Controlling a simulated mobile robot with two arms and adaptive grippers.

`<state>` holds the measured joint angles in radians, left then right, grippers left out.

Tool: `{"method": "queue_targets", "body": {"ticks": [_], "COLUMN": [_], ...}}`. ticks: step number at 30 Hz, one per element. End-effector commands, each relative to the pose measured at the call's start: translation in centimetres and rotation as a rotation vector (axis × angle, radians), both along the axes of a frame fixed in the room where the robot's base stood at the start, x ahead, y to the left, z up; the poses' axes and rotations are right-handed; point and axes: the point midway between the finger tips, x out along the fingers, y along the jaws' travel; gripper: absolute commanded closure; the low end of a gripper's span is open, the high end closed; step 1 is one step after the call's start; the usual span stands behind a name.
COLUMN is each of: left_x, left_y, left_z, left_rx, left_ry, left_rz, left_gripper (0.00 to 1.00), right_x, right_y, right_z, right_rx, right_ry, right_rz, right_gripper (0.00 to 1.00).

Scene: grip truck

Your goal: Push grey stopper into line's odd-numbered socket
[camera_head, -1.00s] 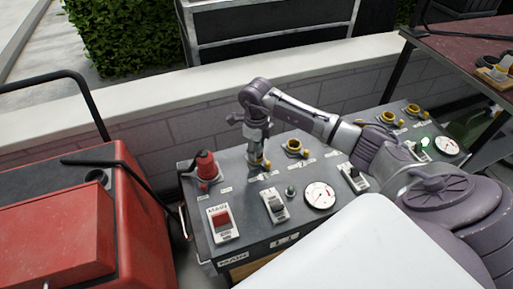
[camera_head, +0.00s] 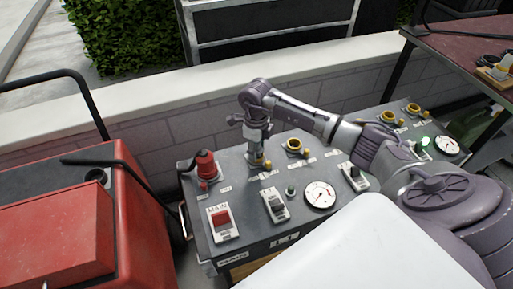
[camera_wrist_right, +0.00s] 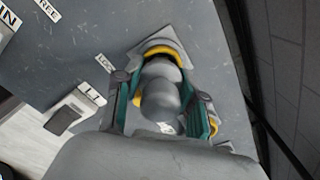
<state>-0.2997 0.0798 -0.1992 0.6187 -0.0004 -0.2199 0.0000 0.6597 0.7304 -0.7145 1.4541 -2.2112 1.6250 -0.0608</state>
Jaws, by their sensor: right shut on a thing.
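The grey stopper (camera_wrist_right: 162,96) is between the green-padded fingers of my right gripper (camera_wrist_right: 160,110) in the right wrist view. The gripper is shut on it. The stopper's far end is at a yellow-ringed socket (camera_wrist_right: 165,50) and appears to be inside its ring; the exact depth is hidden. In the head view my right gripper (camera_head: 257,157) points down over the leftmost yellow socket of the panel (camera_head: 240,205), and the stopper is too small to make out there. Another yellow socket (camera_head: 295,146) sits just right of it. My left gripper is not in view.
A red plug-like fitting (camera_head: 206,166) stands left of the gripper. A red main switch (camera_head: 221,220), a black switch (camera_head: 275,206) and a round gauge (camera_head: 320,194) lie nearer. More yellow sockets (camera_head: 388,117) are at the right. A red machine (camera_head: 75,230) stands left.

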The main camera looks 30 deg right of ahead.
Motion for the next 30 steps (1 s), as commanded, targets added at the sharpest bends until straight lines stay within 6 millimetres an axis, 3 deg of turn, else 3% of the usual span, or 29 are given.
{"method": "queue_targets", "body": {"ticks": [21,30], "left_x": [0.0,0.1], "left_y": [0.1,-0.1], "left_z": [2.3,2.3], "left_rx": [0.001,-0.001], "left_ry": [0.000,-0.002], "left_rz": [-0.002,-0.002], "left_gripper": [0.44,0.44], "right_x": [0.1,0.1], "right_y": [-0.1,-0.1], "right_z": [3.3,3.4], "right_rx": [0.000,0.000], "right_ry": [-0.004,-0.004], "right_rz": [0.000,-0.001], "right_gripper": [0.94,0.94]}}
